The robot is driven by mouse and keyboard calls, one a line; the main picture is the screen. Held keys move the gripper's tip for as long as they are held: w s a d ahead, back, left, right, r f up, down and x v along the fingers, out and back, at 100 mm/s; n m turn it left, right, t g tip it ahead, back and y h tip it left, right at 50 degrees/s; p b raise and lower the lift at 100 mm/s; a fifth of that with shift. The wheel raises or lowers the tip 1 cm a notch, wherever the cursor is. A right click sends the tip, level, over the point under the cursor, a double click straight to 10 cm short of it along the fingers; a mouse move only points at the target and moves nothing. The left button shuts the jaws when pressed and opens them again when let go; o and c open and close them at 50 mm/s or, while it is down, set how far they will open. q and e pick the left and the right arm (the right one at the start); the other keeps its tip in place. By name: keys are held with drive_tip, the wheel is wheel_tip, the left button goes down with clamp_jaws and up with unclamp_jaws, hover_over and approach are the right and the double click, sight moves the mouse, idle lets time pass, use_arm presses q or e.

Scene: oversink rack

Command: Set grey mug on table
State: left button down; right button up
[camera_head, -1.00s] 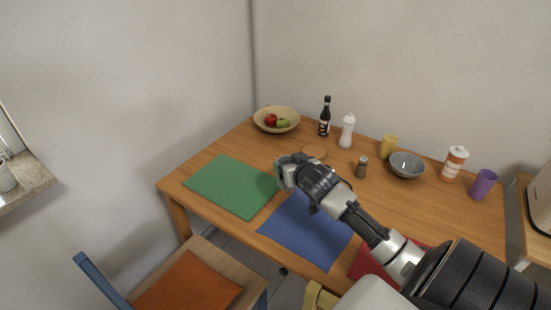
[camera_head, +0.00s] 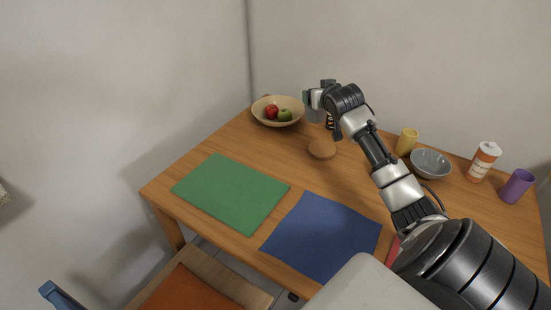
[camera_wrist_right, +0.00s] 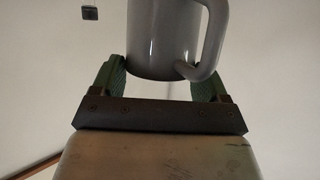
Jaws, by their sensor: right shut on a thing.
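My right gripper (camera_head: 317,98) is above the back part of the wooden table (camera_head: 225,142), beside the fruit bowl in the picture. In the wrist view the right gripper (camera_wrist_right: 158,78) is shut on the grey mug (camera_wrist_right: 165,38), with a green-padded finger on each side. The mug's handle is on the right there. My left gripper is not in view.
A bowl with apples (camera_head: 278,112) stands at the back left. A round wooden piece (camera_head: 321,149), a green mat (camera_head: 230,194) and a blue mat (camera_head: 321,237) lie on the table. A yellow cup (camera_head: 406,142), grey bowl (camera_head: 430,163) and purple cup (camera_head: 516,186) stand right.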

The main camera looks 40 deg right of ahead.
drive_tip(key=f+b, duration=0.2)
drive_tip(key=f, duration=0.1)
drive_tip(key=shift+w+d+f, duration=0.1)
drive_tip(key=shift+w, duration=0.1)
drive_tip(key=shift+w+f+b, duration=0.2)
drive_tip(key=shift+f+b, duration=0.05)
drive_tip(key=shift+b, duration=0.05)
drive_tip(key=w+a+f, duration=0.1)
drive_tip(key=a+f, duration=0.2)
drive_tip(key=w+a+f, duration=0.2)
drive_tip(key=a+f, duration=0.2)
drive_tip(key=w+a+f, duration=0.2)
drive_tip(key=a+f, duration=0.1)
drive_tip(key=shift+a+f, duration=0.2)
drive_tip(key=shift+f, duration=0.15)
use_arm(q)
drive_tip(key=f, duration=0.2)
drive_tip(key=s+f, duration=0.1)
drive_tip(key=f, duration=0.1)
use_arm(e)
drive_tip(key=shift+r, duration=0.1)
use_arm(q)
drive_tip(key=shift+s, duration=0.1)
use_arm(e)
drive_tip(key=o, duration=1)
drive_tip(key=shift+o, duration=0.2)
drive_tip(key=shift+s, duration=0.1)
